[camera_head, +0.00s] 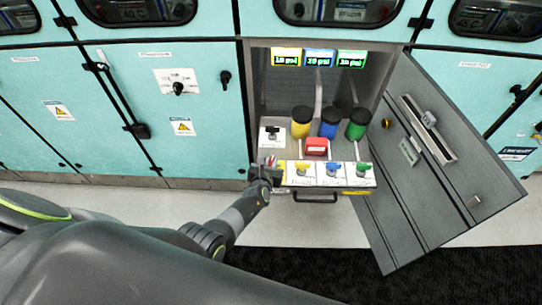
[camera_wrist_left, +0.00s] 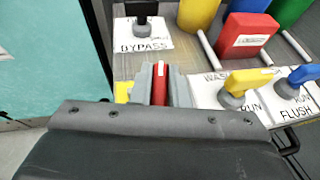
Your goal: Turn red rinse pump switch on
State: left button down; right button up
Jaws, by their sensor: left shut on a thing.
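The red switch handle (camera_wrist_left: 160,84) stands between the two fingers of my left gripper (camera_wrist_left: 160,88) in the left wrist view. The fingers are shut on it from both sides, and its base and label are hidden. In the head view my left gripper (camera_head: 270,170) is at the left front corner of the pulled-out drawer panel, left of the yellow valve handle (camera_head: 303,168). The handle's long side runs roughly away from the wrist camera. My right gripper is in neither view.
A blue handle (camera_head: 332,169) and a green handle (camera_head: 363,169) continue the row. Behind are a red block (camera_head: 316,146), a black bypass switch (camera_head: 272,131) and yellow, blue and green canisters. The open grey door (camera_head: 440,150) stands at right.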

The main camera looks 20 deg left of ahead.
pick_arm(q)
jog(key=shift+n+g+y, duration=0.3)
jog(key=shift+n+y, duration=1)
jog(key=shift+y, duration=0.3)
jog(key=c, duration=1.4)
grip_release()
